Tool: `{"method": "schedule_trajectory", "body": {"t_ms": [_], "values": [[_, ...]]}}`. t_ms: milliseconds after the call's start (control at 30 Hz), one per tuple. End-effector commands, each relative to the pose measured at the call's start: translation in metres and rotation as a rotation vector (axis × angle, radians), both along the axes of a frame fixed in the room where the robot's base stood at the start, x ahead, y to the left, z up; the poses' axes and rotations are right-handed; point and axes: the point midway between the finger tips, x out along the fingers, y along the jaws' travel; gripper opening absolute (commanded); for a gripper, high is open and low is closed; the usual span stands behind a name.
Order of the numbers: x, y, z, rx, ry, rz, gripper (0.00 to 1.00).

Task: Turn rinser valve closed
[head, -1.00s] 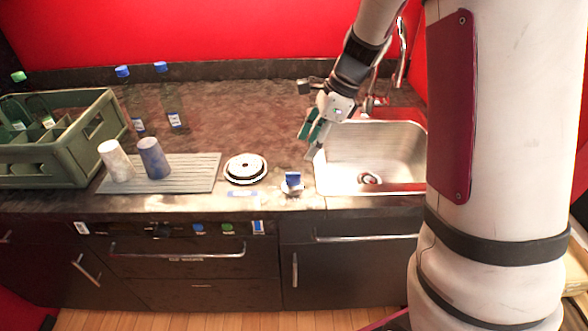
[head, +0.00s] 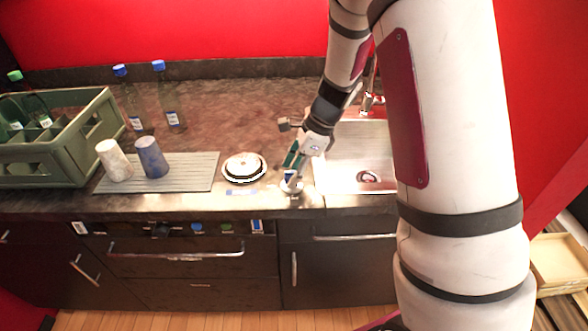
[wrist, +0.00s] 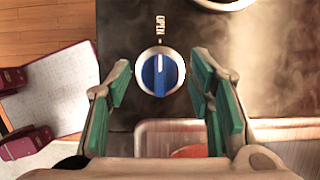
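The rinser valve (head: 291,187) stands at the counter's front edge, left of the sink. In the wrist view its blue knob (wrist: 160,76) sits in a white ring, with a white line pointing up toward the printed word OPEN (wrist: 160,26). The round glass rinser (head: 244,167) is on the counter to the valve's left. My gripper (head: 292,170) is over the valve with its fingers pointing down. In the wrist view my gripper (wrist: 160,70) is open, with one green-padded finger on each side of the knob. I see no contact with the knob.
The steel sink (head: 345,160) lies right of the valve, partly behind my arm. A grey drying mat (head: 195,174) with two cups, a green crate (head: 75,150) and bottles are at the left. Counter space behind the rinser is clear.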

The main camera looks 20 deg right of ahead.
Motion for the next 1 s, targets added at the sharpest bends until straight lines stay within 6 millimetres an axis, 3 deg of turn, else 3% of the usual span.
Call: {"method": "schedule_trajectory", "body": {"t_ms": [33, 167, 567, 1000], "values": [[0.0, 0.0, 0.0001, 0.0, 0.0, 0.0, 0.32], [0.0, -0.0001, 0.0002, 0.0, 0.0, 0.0, 0.04], [0.0008, -0.0002, 0.0, 0.001, 0.0, 0.054, 0.04], [0.0036, -0.0005, -0.0007, 0.0, 0.0, 0.395, 0.04]]}}
